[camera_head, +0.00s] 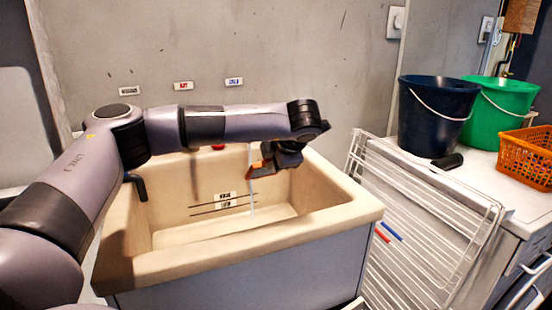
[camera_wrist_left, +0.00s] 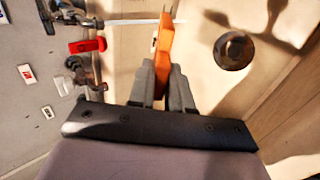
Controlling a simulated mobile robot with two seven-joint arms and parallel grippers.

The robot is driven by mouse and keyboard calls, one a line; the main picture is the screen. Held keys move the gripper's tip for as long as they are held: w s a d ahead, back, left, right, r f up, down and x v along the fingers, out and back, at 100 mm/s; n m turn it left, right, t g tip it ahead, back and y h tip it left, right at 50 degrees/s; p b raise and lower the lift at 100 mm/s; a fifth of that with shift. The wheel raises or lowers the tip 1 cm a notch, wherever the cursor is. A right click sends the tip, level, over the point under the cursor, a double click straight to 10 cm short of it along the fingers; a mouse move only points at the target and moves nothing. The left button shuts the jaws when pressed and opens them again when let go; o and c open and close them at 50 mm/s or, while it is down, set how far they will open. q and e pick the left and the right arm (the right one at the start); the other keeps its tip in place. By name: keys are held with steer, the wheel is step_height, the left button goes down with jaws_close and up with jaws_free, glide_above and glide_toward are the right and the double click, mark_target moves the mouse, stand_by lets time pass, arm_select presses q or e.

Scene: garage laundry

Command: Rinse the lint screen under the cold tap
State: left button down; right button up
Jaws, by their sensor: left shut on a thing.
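My left gripper (camera_head: 268,160) is over the beige sink basin (camera_head: 325,222). It is shut on a thin orange piece, likely the lint screen (camera_head: 257,168). In the left wrist view the screen (camera_wrist_left: 163,45) stands edge-on between the fingers of the gripper (camera_wrist_left: 163,80), so its face is hidden. A thin water stream (camera_head: 252,195) falls into the basin close beside the screen. In the left wrist view the stream (camera_wrist_left: 140,21) reaches the screen's far end; contact is unclear. A red tap handle (camera_wrist_left: 88,46) shows there. My arm hides most of the taps in the head view. My right gripper is not in view.
Red (camera_head: 183,86) and blue (camera_head: 234,82) labels mark the wall above the sink. A drain (camera_wrist_left: 234,50) lies in the basin floor. A white drying rack (camera_head: 425,215) leans right of the sink. Blue (camera_head: 430,115) and green (camera_head: 505,105) buckets and an orange basket (camera_head: 525,155) stand beyond.

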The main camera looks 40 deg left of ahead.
mark_target(265, 170)
arm_select(q)
steer(key=x, duration=0.1)
steer(key=b+x, duration=0.1)
steer(key=x, duration=0.1)
steer(key=b+x, duration=0.1)
steer(key=shift+s+d+f, duration=0.1)
steer(key=shift+d+f, duration=0.05)
steer(key=shift+f, duration=0.35)
steer(key=b+x, duration=0.1)
steer(key=x, duration=0.1)
steer(key=shift+f, duration=0.3)
steer(key=shift+w+a, duration=0.4)
steer(key=shift+a, duration=0.45)
steer(key=w+a+f, duration=0.1)
steer(key=w+a, duration=0.3)
steer(key=a, duration=0.3)
steer(key=shift+f, duration=0.3)
steer(key=shift+a, duration=0.15)
steer(key=shift+s, duration=0.15)
